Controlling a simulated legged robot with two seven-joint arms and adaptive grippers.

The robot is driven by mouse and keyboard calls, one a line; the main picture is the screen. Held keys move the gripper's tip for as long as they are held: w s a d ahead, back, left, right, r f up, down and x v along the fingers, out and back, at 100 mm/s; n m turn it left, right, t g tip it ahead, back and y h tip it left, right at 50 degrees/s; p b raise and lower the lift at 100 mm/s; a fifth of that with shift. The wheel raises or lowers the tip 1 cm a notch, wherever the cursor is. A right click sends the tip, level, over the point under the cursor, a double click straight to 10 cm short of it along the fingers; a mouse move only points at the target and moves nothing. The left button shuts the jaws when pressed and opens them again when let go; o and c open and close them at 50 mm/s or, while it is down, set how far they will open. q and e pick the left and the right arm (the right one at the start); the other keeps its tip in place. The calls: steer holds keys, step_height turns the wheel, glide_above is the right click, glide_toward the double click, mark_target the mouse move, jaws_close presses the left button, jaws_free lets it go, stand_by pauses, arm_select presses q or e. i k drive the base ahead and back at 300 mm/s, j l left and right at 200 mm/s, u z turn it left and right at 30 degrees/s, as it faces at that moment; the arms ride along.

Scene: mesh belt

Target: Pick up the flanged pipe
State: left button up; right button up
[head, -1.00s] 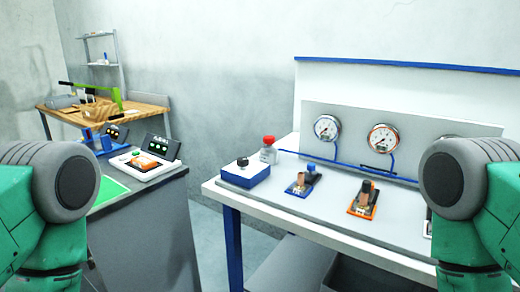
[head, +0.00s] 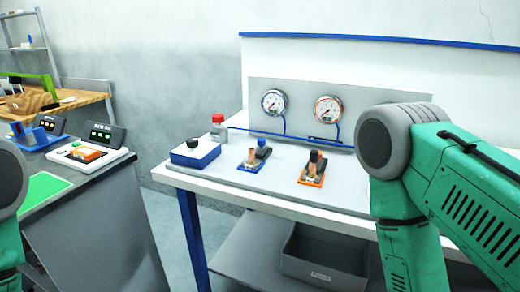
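I cannot make out a flanged pipe in the head view. On the white bench (head: 215,182) stand a small blue-based device (head: 255,157) and a small orange-based device (head: 312,169), each with a copper-coloured part. These parts are too small to identify. My green arms show at the left edge and on the right, but neither gripper is in view. My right arm hides the right part of the bench.
A blue box (head: 196,153) and a red-capped bottle (head: 218,128) stand at the bench's left end. Gauges (head: 274,102) are on the back panel. A grey bin (head: 325,256) sits below. A grey counter (head: 95,230) stands left, with floor between.

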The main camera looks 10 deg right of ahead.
mark_target(251, 164)
steer(key=i+l+z, duration=0.15)
steer(key=z, duration=0.25)
steer(key=i+l+z, duration=0.2)
steer(key=z, duration=0.15)
steer(key=i+l+z, duration=0.2)
steer(key=z, duration=0.2)
steer(key=u, duration=1.2)
